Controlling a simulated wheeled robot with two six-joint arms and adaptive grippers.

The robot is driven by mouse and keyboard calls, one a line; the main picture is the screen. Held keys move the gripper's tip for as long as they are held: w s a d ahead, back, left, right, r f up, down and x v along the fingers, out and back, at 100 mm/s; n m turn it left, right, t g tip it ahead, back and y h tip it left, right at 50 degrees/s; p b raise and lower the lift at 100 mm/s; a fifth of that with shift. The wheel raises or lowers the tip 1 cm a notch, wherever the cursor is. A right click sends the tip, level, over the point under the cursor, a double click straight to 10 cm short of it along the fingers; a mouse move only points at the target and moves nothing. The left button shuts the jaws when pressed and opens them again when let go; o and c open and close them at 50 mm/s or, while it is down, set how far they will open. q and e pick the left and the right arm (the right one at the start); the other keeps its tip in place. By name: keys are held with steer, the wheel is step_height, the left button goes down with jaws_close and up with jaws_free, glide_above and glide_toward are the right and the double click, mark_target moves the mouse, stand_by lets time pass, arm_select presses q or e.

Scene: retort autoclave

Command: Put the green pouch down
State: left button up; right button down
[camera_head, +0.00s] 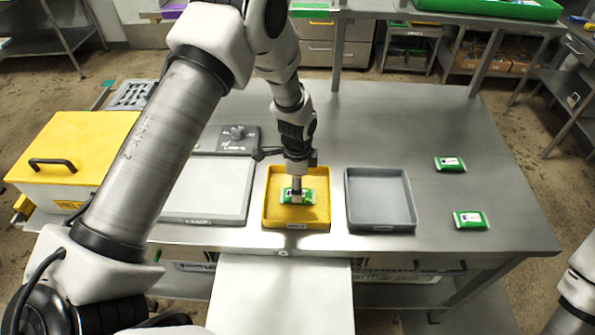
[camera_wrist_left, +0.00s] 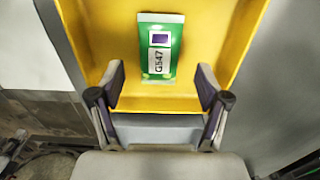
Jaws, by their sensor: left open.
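The green pouch (camera_head: 307,197) lies in the yellow tray (camera_head: 267,212) on the steel table. In the left wrist view the pouch (camera_wrist_left: 173,32) lies on the yellow floor (camera_wrist_left: 215,30), its white label reading G547. My left gripper (camera_head: 296,190) reaches down over the pouch from above. In the wrist view its two fingers (camera_wrist_left: 160,85) are spread apart with nothing held between them, and the pouch shows beyond them. My right gripper is out of the picture; only part of my right arm shows at the lower right edge.
An empty grey tray (camera_head: 352,190) stands right of the yellow tray. Two more green pouches (camera_head: 450,163) (camera_head: 470,219) lie on the right of the table. A flat scale (camera_head: 235,190) and a yellow box (camera_head: 85,140) are on the left. The table's back middle is clear.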

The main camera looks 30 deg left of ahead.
arm_select(q)
step_height(320, 180, up, 9)
steer(key=b, duration=0.2)
stand_by(0.3)
